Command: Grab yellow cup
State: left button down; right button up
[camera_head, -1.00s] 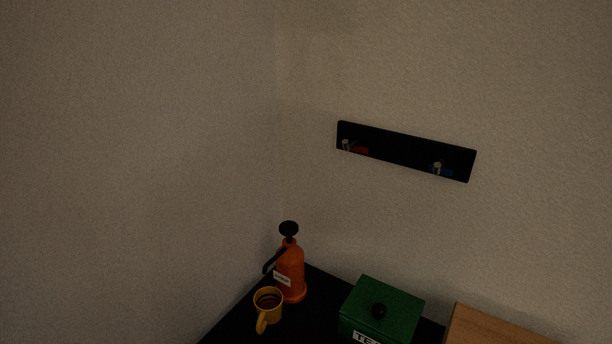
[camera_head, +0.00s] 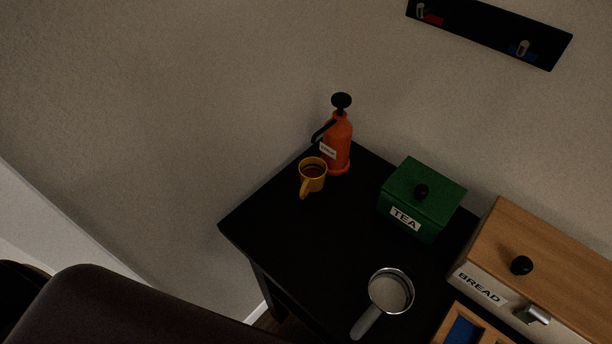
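The yellow cup (camera_head: 313,181) stands upright on the black table (camera_head: 262,221), near its back left corner. Its handle points toward the front left, and the inside looks dark brown. It stands just in front of and left of an orange spray bottle (camera_head: 338,150). Neither of my grippers shows in this view, and nothing is holding the cup.
A green TEA box (camera_head: 424,200) stands right of the cup. A metal strainer or pan (camera_head: 390,291) lies in front. A wooden BREAD box (camera_head: 560,255) and a wooden tray (camera_head: 449,327) are at the right. A black wall rack (camera_head: 490,30) hangs above. Table left of the strainer is clear.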

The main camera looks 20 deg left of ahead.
aim_at(312, 170)
jog(key=k+j+u, duration=0.2)
jog(key=k, duration=0.25)
jog(key=k+j+u, duration=0.2)
jog(key=k, duration=0.25)
jog(key=l, duration=0.1)
